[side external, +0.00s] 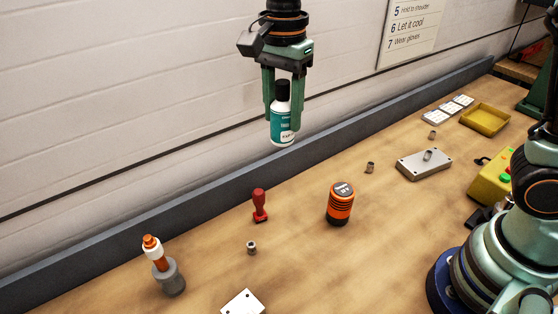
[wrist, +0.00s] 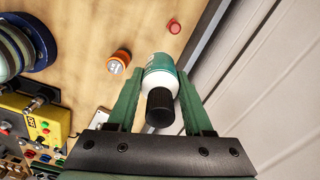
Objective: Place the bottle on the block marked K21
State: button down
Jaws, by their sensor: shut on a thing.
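The bottle (side external: 281,124) is white and teal with a black cap. My gripper (side external: 282,120) is shut on it and holds it roughly upright, high above the bench in the side external view. In the wrist view the bottle (wrist: 160,72) sits between the two green fingers of my gripper (wrist: 159,80), cap towards the camera. I cannot read K21 on any block. Small pale blocks (side external: 448,108) stand in a row at the back right, their marks too small to read. A white plate-like piece (side external: 243,302) is cut off at the bottom edge.
On the bench are an orange-and-black cylinder (side external: 340,204), a red stamp-like piece (side external: 260,205), an orange-and-white tool in a grey holder (side external: 170,277), a grey metal plate (side external: 424,164) and a yellow tray (side external: 485,119). A grey rail (side external: 205,198) runs along the wall.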

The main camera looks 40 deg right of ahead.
jog(key=s+a+r+n, duration=0.1)
jog(key=s+a+n, duration=0.15)
jog(key=a, duration=0.35)
jog(key=s+a+n, duration=0.2)
jog(key=s+a, duration=0.2)
jog(key=a, duration=0.1)
jog(key=n, duration=0.3)
send_over(242, 309)
notch_tip(242, 309, down, 18)
jog(key=shift+f, duration=0.2)
jog(key=shift+f, duration=0.1)
jog(key=shift+c, duration=1.5)
grip_release()
